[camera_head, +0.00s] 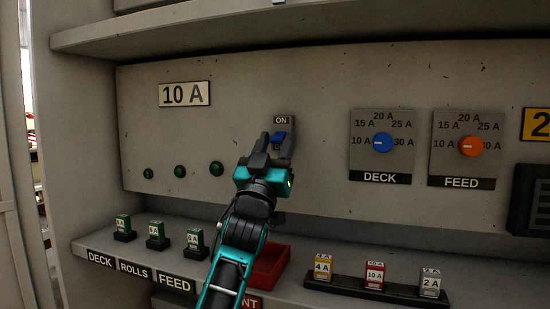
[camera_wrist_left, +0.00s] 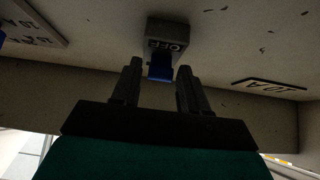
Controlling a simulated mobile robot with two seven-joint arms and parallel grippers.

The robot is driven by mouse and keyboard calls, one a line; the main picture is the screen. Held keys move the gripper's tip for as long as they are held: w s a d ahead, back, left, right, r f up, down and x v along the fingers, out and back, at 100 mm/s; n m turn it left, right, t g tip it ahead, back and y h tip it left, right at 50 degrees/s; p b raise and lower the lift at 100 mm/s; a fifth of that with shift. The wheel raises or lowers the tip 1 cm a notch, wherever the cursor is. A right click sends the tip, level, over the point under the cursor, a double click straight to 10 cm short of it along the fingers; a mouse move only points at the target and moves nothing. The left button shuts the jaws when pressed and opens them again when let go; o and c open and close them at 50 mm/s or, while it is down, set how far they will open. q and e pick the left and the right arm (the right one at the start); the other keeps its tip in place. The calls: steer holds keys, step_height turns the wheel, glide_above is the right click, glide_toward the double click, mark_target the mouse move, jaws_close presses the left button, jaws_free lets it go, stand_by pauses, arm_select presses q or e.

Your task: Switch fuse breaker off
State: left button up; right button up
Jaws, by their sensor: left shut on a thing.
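The fuse breaker (camera_head: 287,122) is a small grey housing on the panel, with an ON label at its top. Its blue lever (camera_head: 279,137) sits just below the ON label. In the left wrist view, which is upside down, the OFF label (camera_wrist_left: 166,45) is uncovered and the blue lever (camera_wrist_left: 160,70) stands beside it. The fingers partly hide the housing's lower part in the head view. My right gripper is not in view.
Blue DECK (camera_head: 382,142) and orange FEED (camera_head: 471,146) dials are to the right. Several fuses, a red tray (camera_head: 271,266) and a dark fuse holder (camera_head: 392,292) occupy the ledge below. A shelf (camera_head: 300,28) overhangs the panel. Green lamps (camera_head: 180,171) are at left.

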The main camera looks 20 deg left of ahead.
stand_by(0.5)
arm_select(q)
steer(key=o, duration=1)
steer(key=shift+o, duration=0.2)
steer(key=v, duration=0.7)
steer(key=shift+f, duration=0.25)
steer(key=shift+s, duration=0.15)
